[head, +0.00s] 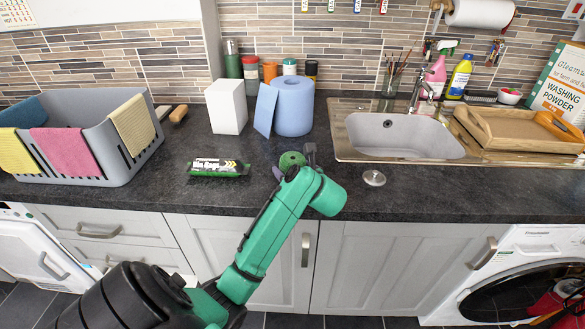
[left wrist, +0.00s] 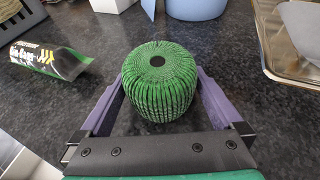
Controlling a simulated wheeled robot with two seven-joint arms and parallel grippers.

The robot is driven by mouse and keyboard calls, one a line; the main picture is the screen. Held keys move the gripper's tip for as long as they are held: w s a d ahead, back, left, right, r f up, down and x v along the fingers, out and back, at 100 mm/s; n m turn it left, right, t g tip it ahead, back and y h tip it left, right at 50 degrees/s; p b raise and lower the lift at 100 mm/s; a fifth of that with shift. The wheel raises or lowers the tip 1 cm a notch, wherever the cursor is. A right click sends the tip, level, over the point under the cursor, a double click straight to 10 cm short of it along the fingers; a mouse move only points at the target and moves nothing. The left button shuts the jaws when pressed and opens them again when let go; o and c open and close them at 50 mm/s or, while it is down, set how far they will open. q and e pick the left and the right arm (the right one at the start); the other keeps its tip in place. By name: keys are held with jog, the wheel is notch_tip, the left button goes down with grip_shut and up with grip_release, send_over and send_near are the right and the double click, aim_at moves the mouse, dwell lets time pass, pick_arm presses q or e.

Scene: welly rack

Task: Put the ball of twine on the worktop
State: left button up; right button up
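The ball of twine (head: 291,160) is green with a dark hole in its top. It is at the dark worktop (head: 237,198), between the blue roll and the worktop's front edge. In the left wrist view the ball (left wrist: 160,80) stands upright between the two purple fingers of my left gripper (left wrist: 160,85). The fingers lie close along both sides of it. I cannot tell whether they press on it or whether its underside touches the worktop. In the head view my left gripper (head: 294,163) reaches over the front edge. My right gripper is not in view.
A green-and-black packet (head: 219,168) lies left of the ball. A white box (head: 226,106) and a blue roll (head: 294,106) stand behind. The sink (head: 402,137), a metal plug (head: 374,178) and a wooden tray (head: 510,132) are to the right. A grey basket (head: 87,140) stands far left.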

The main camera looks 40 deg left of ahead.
pick_arm(q)
jog(key=shift+r, duration=0.25)
jog(key=b+v, duration=0.1)
jog(key=v, duration=1.1)
jog(key=shift+f+b, duration=0.1)
jog(key=shift+b, duration=0.2)
